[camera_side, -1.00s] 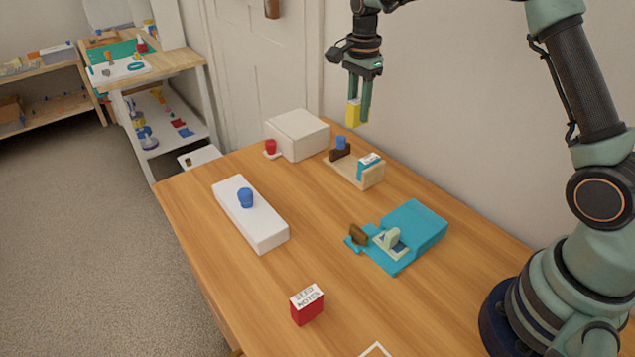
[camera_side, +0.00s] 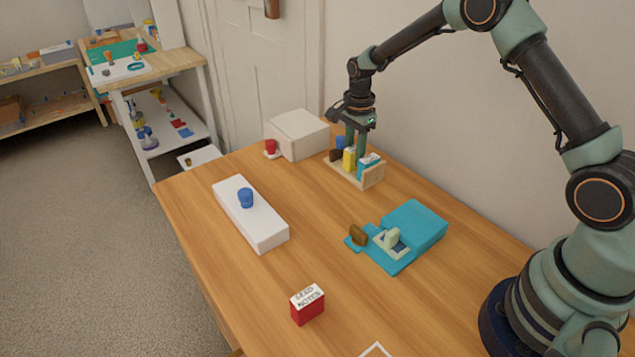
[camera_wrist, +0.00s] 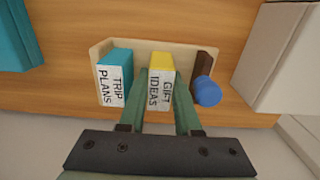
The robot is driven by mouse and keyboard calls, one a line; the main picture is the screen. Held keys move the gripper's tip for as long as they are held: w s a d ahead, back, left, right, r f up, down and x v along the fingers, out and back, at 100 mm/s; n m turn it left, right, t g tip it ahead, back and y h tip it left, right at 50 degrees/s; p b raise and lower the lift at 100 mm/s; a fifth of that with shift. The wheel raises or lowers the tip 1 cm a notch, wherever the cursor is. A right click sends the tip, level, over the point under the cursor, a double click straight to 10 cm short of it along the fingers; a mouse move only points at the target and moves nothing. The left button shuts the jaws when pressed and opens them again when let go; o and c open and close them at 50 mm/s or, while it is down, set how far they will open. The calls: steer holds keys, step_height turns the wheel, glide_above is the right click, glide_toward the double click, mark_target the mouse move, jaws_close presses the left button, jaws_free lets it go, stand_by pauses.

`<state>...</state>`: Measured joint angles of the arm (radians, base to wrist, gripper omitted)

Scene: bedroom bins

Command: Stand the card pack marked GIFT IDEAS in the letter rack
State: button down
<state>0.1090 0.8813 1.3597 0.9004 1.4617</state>
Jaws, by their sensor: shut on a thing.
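The yellow card pack marked GIFT IDEAS (camera_wrist: 161,81) is upright between the fingers of my gripper (camera_wrist: 160,100), which is shut on it. In the side view the pack (camera_side: 349,160) is down at the wooden letter rack (camera_side: 372,181), with my gripper (camera_side: 355,148) above it. The rack's back edge also shows in the wrist view (camera_wrist: 143,45). The pack stands between the teal TRIP PLANS pack (camera_wrist: 115,78) at one end and a dark brown piece with a blue knob (camera_wrist: 206,91) at the other. I cannot tell whether its bottom touches the rack floor.
A long white block with a blue cup (camera_side: 245,198), a teal tray (camera_side: 415,225) and a red SEED NOTES pack (camera_side: 307,305) are on the table.

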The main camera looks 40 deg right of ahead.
steer(key=c, duration=0.9)
jaws_free()
steer(key=shift+f, duration=0.1)
